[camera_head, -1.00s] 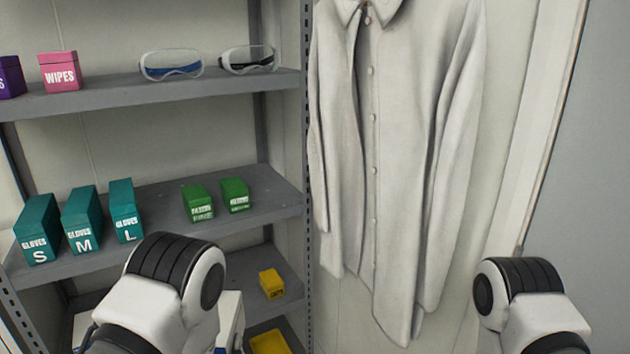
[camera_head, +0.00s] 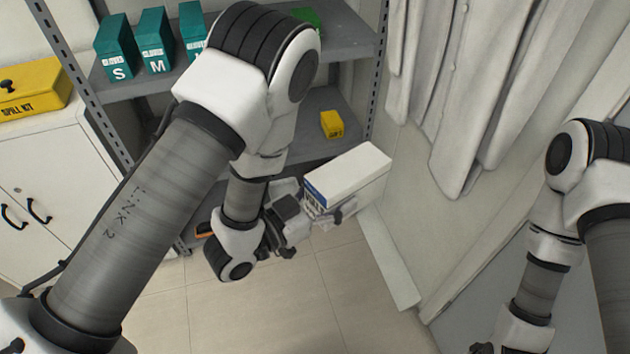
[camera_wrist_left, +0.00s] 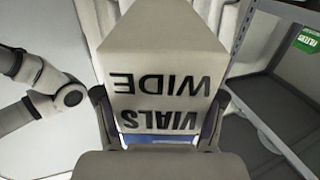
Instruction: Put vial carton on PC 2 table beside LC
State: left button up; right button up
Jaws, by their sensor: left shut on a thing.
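The vial carton (camera_head: 352,172) is a white box with a blue band, held in the air in front of the shelf rack. In the left wrist view the carton (camera_wrist_left: 160,60) shows the upside-down words "VIALS WIDE". My left gripper (camera_head: 325,210) is shut on it, with one finger on each side of the carton in the left wrist view (camera_wrist_left: 158,112). My right arm comes in at the right of the head view, but its gripper fingers are outside the frame. The PC 2 table and the LC are not in view.
A grey shelf rack (camera_head: 345,45) stands behind the carton, with glove boxes (camera_head: 118,45) and a yellow box (camera_head: 331,124). A white coat (camera_head: 470,90) hangs to the right. A white cabinet (camera_head: 45,170) with a yellow spill kit (camera_head: 35,92) stands left. Tiled floor (camera_head: 310,300) below is clear.

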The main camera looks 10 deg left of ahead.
aim_at(356, 196)
pick_arm(q)
jog(key=w+d+f+m+g+h, duration=0.4)
jog(key=f+g, duration=0.1)
jog(key=shift+w+f+m+g, duration=0.1)
jog(key=shift+w+m+g, duration=0.1)
jog(key=shift+m+g, duration=0.1)
jog(key=a+m+g, duration=0.1)
jog(key=g, duration=0.1)
jog(key=m+g+h, duration=0.1)
jog(key=a+m+g+h, duration=0.1)
jog(key=g, duration=0.1)
jog(key=shift+s+a+m+g, duration=0.3)
jog(key=shift+s+a+m, duration=0.05)
jog(key=shift+s+m, duration=0.05)
jog(key=shift+s+a+m+g, duration=0.15)
jog(key=shift+s+m+g, duration=0.2)
jog(key=shift+g, duration=0.35)
